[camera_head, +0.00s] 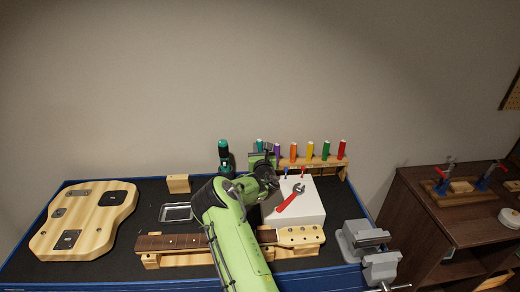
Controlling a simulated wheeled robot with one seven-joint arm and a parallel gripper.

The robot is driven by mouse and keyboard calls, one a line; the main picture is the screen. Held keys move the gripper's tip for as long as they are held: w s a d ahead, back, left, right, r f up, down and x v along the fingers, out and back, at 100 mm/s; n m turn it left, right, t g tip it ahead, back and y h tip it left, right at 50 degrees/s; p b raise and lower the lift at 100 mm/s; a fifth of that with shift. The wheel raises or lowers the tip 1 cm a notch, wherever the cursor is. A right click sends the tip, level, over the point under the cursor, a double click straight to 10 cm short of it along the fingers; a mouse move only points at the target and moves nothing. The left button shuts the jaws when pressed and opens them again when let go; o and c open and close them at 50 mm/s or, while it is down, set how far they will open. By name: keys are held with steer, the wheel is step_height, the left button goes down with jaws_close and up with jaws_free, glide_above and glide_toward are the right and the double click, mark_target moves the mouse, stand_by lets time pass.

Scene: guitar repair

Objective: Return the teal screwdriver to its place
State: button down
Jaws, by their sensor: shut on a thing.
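The teal screwdriver (260,143) shows only as the top of its handle, upright at the left end of the row of handles. My gripper (263,157) is at the back of the bench, shut on the teal screwdriver just below that top. The wooden screwdriver rack (320,161) holds upright screwdrivers with purple, orange, yellow, green and red handles. My arm and gripper hide the rack's left end and the teal screwdriver's shaft, so I cannot tell whether the tip is in a hole.
A black and teal drill (224,157) stands close left of my gripper. A white box (307,212) with a red-handled wrench (290,198) lies in front of the rack. A guitar neck (185,242), guitar body (85,220), metal tray (176,212) and vise (365,245) occupy the bench.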

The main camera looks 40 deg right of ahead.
steer(key=shift+f+b, duration=0.65)
steer(key=shift+f, duration=0.3)
steer(key=c, duration=0.9)
jaws_free()
steer(key=shift+o, duration=0.2)
steer(key=b+v, duration=0.5)
steer(key=v, duration=1)
steer(key=shift+f, duration=0.1)
steer(key=shift+s+a, duration=0.2)
steer(key=shift+s, duration=0.05)
steer(key=shift+r, duration=0.2)
